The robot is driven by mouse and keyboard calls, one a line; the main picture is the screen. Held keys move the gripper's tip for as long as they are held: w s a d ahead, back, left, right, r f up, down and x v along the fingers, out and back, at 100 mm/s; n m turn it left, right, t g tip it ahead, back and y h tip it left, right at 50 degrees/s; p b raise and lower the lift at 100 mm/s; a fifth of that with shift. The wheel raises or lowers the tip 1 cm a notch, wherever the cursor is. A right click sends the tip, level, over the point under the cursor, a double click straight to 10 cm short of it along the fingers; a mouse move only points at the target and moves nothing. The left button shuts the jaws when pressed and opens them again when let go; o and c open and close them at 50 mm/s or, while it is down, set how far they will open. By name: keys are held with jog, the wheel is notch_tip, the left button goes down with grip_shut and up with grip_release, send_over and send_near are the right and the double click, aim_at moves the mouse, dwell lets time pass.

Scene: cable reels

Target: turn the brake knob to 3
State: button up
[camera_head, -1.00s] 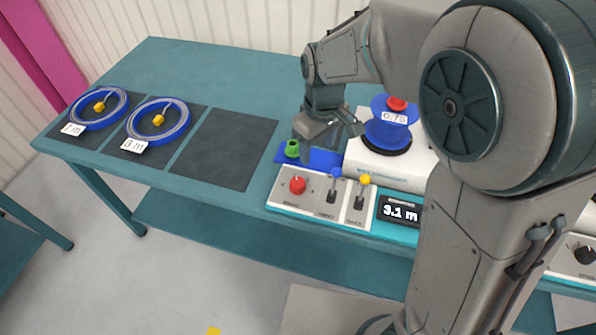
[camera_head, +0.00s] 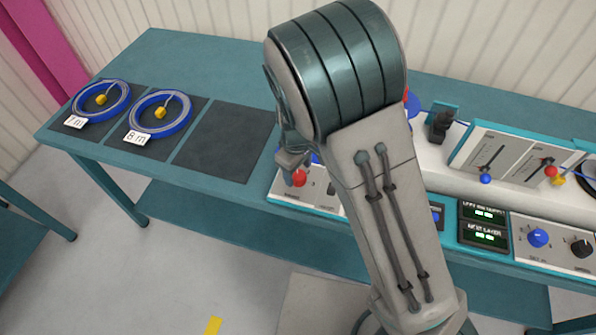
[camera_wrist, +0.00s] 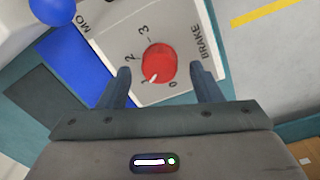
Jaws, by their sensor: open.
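The red brake knob (camera_wrist: 160,62) sits on a white panel (camera_wrist: 182,22) marked BRAKE, with the numbers 0, 2 and 3 readable around it. Its white pointer aims to the lower left, between the 0 and the 2. My gripper (camera_wrist: 160,75) is open, with one finger on each side of the knob and a gap on both sides. In the head view the red knob (camera_head: 299,178) shows just below my gripper (camera_head: 291,160), which is partly hidden by my arm.
A blue ball-topped lever (camera_wrist: 52,10) stands at the wrist view's upper left. Two blue cable coils (camera_head: 102,101) (camera_head: 161,111) lie on dark mats at the left; a third mat (camera_head: 226,140) is empty. More switches and a blue knob (camera_head: 538,238) are at the right.

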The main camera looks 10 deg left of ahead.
jog(key=shift+f, duration=1)
jog(key=c, duration=1)
